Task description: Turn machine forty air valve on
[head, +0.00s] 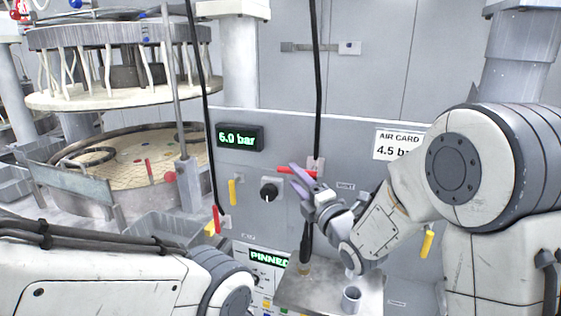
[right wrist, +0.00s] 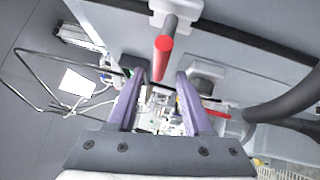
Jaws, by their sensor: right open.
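A red valve handle (head: 298,171) sticks out level from a pale block on the grey panel, below the black hose. Its label is too small to read. My right gripper (head: 298,178) is open, its purple fingers right at this handle in the head view. In the right wrist view, the handle's red round end (right wrist: 162,46) shows ahead, in line with the gap between the open fingertips (right wrist: 160,75). Nothing is clamped, and I cannot tell whether the fingers touch it. My left arm comes in at the lower left; its gripper is out of view.
The grey panel (head: 250,165) carries a 6.0 bar display (head: 239,137), a black knob (head: 269,190), a yellow lever (head: 232,192), a red lever (head: 216,218) and an air card (head: 398,144). A small shelf (head: 325,291) with a cup (head: 351,299) stands below my right gripper.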

